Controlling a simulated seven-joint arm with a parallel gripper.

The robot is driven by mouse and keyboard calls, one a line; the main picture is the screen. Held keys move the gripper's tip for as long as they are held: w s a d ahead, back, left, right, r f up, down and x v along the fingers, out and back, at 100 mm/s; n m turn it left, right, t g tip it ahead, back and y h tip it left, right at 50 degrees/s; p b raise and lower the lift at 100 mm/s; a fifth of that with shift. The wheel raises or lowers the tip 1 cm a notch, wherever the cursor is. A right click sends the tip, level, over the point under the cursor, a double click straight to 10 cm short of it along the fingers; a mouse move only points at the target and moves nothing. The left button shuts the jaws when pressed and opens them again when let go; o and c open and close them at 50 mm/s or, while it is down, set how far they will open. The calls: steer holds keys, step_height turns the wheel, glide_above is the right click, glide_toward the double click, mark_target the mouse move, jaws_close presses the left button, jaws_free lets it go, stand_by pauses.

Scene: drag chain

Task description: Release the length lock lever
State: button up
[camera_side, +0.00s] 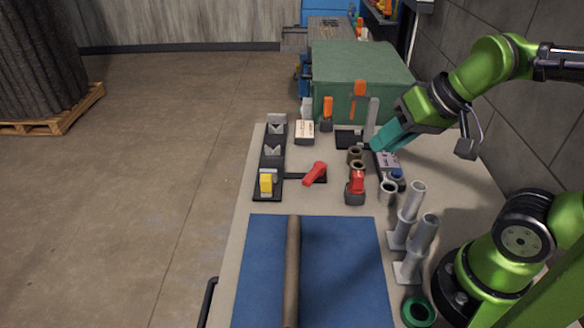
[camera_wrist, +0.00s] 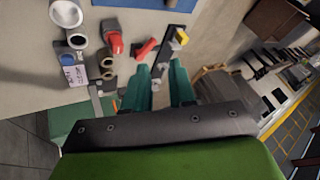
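A red lever (camera_side: 315,173), likely the length lock lever, sits tilted on a short black bar that joins the black V-block fixture (camera_side: 268,190). The red lever also shows in the wrist view (camera_wrist: 146,49), beyond my fingertips. My gripper (camera_side: 378,146) is above the far right of the table, to the right of the lever and clear of it. In the wrist view my gripper's two teal fingers (camera_wrist: 159,80) stand apart with a gap between them. Nothing is clearly held. A yellow clamp (camera_side: 266,182) is at the fixture's near end.
A red-topped grey part (camera_side: 356,185) and several ring-shaped cylinders stand between my gripper and the lever. A grey post (camera_side: 372,118) stands close to my gripper. A brown rod (camera_side: 292,270) lies on the blue mat (camera_side: 255,290). A green box (camera_side: 350,70) is behind.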

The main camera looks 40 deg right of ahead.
steer(key=w+f+m, duration=0.1)
steer(key=m, duration=0.1)
steer(key=w+f+m+g, duration=0.1)
steer(key=f+m, duration=0.1)
steer(key=m, duration=0.1)
steer(key=w+d+f+m, duration=0.1)
steer(key=f+m, duration=0.1)
steer(key=shift+w+f+m+g, duration=0.1)
steer(key=shift+w+m+g, duration=0.2)
steer(key=shift+g, duration=0.1)
jaws_close()
steer(key=w+d+f+m, duration=0.1)
steer(key=w+f+m, duration=0.1)
steer(key=m, duration=0.8)
steer(key=w+d+f+m+h, duration=0.1)
steer(key=w+d+f+m, duration=0.1)
steer(key=m, duration=0.9)
steer(key=shift+w+f, duration=0.35)
